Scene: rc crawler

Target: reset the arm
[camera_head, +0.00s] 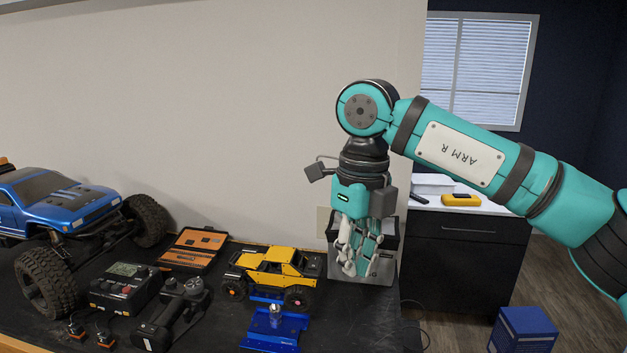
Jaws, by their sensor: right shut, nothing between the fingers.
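My right arm (465,158) comes in from the right edge, teal with dark bands, and bends down at a round joint. My right gripper (352,268) hangs below it, fingers pointing down, shut and empty. It is in front of a silver-grey box (385,262) at the right end of the bench and hides part of it. The gripper is to the right of the yellow crawler (277,267) and appears apart from it. My left gripper is not in view.
The dark bench (345,325) holds a big blue truck (55,205), an orange case (193,248), a black charger (125,288), a dark controller (172,312) and a blue stand (274,330). A dark cabinet (465,255) and a blue box (522,330) stand beyond the bench's right end.

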